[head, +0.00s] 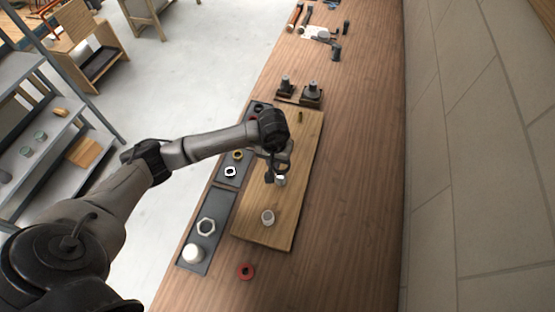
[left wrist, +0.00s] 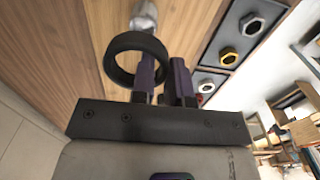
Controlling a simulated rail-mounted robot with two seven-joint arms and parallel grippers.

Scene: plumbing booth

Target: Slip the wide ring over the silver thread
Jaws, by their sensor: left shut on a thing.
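My left gripper (head: 272,172) is over the wooden board (head: 250,229), shut on a wide black ring (head: 284,167). In the left wrist view the ring (left wrist: 112,60) hangs at the left side of the fingers (left wrist: 166,68), gripped by its edge with its hole open. The silver thread (head: 280,182) stands on the board just by the ring in the head view. In the left wrist view the silver thread (left wrist: 144,17) shows just beyond the ring's upper rim. The ring appears apart from the thread, though the exact gap is unclear. My right gripper is not in view.
A pale pipe stub (head: 267,217) and a small brass thread (head: 300,117) stand on the board. A dark tray (head: 190,238) on the left holds a large hex nut (head: 206,226) and a white cap (head: 193,254). A red ring (head: 246,271) lies nearby. The counter's right side is clear.

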